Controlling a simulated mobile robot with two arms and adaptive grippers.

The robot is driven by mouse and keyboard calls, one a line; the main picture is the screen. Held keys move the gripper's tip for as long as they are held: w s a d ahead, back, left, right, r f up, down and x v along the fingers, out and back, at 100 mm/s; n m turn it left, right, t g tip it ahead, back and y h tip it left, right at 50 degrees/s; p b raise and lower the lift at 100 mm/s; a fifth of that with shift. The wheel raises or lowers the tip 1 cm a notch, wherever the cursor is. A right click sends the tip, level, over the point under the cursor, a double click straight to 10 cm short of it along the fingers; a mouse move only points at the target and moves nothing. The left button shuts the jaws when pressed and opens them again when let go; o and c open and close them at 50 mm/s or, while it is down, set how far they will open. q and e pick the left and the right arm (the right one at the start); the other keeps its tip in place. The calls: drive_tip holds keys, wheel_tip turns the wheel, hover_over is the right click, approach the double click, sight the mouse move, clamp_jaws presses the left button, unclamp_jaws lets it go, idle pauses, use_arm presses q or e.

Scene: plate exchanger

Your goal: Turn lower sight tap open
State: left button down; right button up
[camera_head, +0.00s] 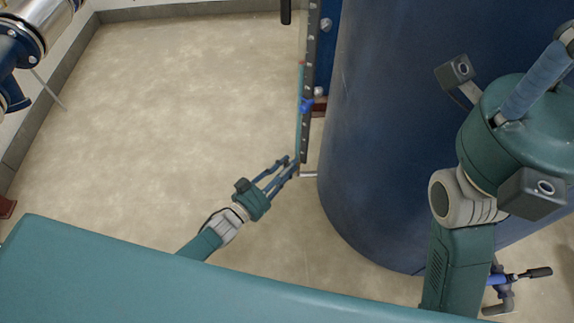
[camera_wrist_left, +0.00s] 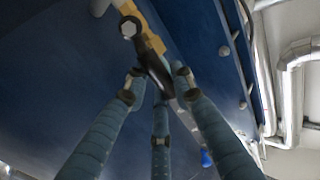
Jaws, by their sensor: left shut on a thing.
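The lower sight tap shows in the left wrist view as a yellow brass body (camera_wrist_left: 153,42) with a round bolt head and a dark lever (camera_wrist_left: 154,68). My left gripper (camera_wrist_left: 160,84) is shut on this lever, with its blue fingers around it. In the head view my left gripper (camera_head: 291,163) is at the lower end of the thin upright sight gauge (camera_head: 300,125); its fingers hide most of the tap there. My right gripper (camera_head: 520,120) is raised at the right, away from the tap; its fingertips are out of the picture.
The large dark blue tank (camera_head: 400,130) stands just right of the gauge. A small blue handle (camera_head: 306,104) sits higher on the gauge. A valve with a blue and black lever (camera_head: 520,276) is at lower right. The floor (camera_head: 190,110) left of the gauge is clear.

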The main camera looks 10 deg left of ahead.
use_arm(q)
drive_tip(key=shift+s+f, duration=0.1)
drive_tip(key=c, duration=1.4)
unclamp_jaws()
drive_tip(key=v, duration=1.2)
